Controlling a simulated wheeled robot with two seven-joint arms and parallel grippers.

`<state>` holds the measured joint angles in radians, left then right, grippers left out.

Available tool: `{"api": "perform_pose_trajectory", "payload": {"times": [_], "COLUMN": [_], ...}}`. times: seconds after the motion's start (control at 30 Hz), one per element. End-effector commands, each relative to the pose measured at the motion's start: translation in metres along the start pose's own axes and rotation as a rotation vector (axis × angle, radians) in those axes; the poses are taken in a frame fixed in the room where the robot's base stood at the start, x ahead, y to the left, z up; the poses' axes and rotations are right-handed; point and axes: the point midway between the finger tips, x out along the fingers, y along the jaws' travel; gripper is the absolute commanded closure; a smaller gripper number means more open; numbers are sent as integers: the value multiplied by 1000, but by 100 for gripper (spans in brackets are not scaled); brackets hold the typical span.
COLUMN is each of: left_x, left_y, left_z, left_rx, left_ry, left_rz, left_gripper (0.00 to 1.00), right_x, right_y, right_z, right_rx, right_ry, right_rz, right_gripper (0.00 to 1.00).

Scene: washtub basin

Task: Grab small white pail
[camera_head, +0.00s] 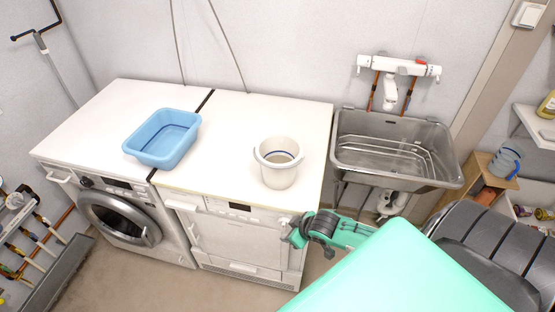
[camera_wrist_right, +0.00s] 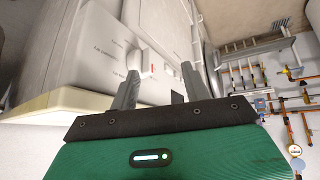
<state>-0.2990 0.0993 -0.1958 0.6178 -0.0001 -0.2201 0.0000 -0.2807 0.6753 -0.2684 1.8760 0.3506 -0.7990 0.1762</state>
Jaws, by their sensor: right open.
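The small white pail (camera_head: 278,163) stands upright on the white top of the right-hand machine in the head view, near its right front part. Its handle rests around the rim. My right gripper (camera_head: 292,238) is in front of that machine's front right corner, lower than the top and apart from the pail. In the right wrist view its two fingers (camera_wrist_right: 158,88) are spread with nothing between them, facing the machine's control panel and knob. The pail does not show in the wrist view. My left gripper is not in view.
A blue basin (camera_head: 163,137) sits on the white tops to the left. A metal sink (camera_head: 395,148) is right of the machines, with a tap above it. The white top (camera_head: 225,130) between basin and pail is clear. The countertop edge (camera_wrist_right: 40,105) shows close in the wrist view.

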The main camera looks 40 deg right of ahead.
Motion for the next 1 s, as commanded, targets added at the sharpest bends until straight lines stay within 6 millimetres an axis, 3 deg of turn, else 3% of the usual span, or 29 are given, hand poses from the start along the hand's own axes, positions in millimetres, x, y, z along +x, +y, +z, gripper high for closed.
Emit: {"api": "perform_pose_trajectory", "payload": {"times": [0.03,0.2,0.3,0.47,0.8,1.0], "left_x": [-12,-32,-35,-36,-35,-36], "left_y": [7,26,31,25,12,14], "left_z": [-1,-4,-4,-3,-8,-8], "left_rx": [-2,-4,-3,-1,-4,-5], "left_ry": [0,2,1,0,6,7], "left_rz": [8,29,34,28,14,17], "left_gripper": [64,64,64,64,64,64], "right_x": [-31,-116,-142,-160,-187,-194], "right_y": [-5,-28,-29,-4,78,95], "right_z": [-27,-89,-107,-129,-174,-184], "right_rx": [-28,-118,-155,-178,-139,-119], "right_ry": [22,73,92,117,175,192], "right_rz": [-19,-91,-122,-140,-118,-111], "right_gripper": [52,52,52,52,52,52]}}
